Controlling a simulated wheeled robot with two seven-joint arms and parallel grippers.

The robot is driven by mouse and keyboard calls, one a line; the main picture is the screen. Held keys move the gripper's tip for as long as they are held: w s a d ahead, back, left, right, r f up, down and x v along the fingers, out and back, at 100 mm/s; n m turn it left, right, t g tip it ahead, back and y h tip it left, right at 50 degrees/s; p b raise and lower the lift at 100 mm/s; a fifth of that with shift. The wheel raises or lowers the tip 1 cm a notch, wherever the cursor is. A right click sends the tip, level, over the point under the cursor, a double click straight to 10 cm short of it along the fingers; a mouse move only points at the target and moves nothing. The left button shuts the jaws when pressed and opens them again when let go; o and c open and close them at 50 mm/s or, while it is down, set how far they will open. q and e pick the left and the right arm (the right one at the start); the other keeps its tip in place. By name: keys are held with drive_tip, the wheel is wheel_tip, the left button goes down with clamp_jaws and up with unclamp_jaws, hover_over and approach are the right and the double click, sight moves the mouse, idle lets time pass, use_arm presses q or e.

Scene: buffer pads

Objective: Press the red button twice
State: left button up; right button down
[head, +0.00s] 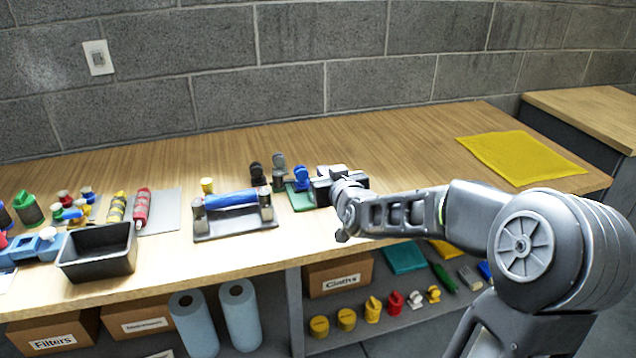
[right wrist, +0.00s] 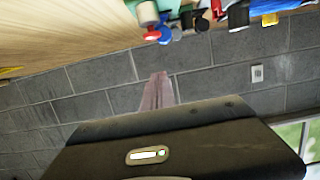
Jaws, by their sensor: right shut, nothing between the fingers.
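I cannot pick out the red button for certain. A small red piece (head: 3,242) shows at the far left edge of the head view, by a light blue block (head: 38,246). My left gripper is not in view.
A black bin (head: 97,252) stands at the front left. A yellow cloth (head: 520,158) lies right.

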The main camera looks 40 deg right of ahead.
drive_tip(key=w+f, duration=0.1)
drive_tip(key=w+d+f, duration=0.1)
drive_tip(key=w, duration=0.1)
drive_tip(key=w+f+b, duration=0.1)
drive_tip(key=w+f, duration=0.1)
drive_tip(key=shift+w+d, duration=0.1)
drive_tip(key=shift+d, duration=0.3)
drive_tip(key=shift+f, duration=0.7)
wheel_tip(320, 180, down, 2)
drive_tip(key=b, duration=0.3)
drive_tip(key=shift+r, duration=0.1)
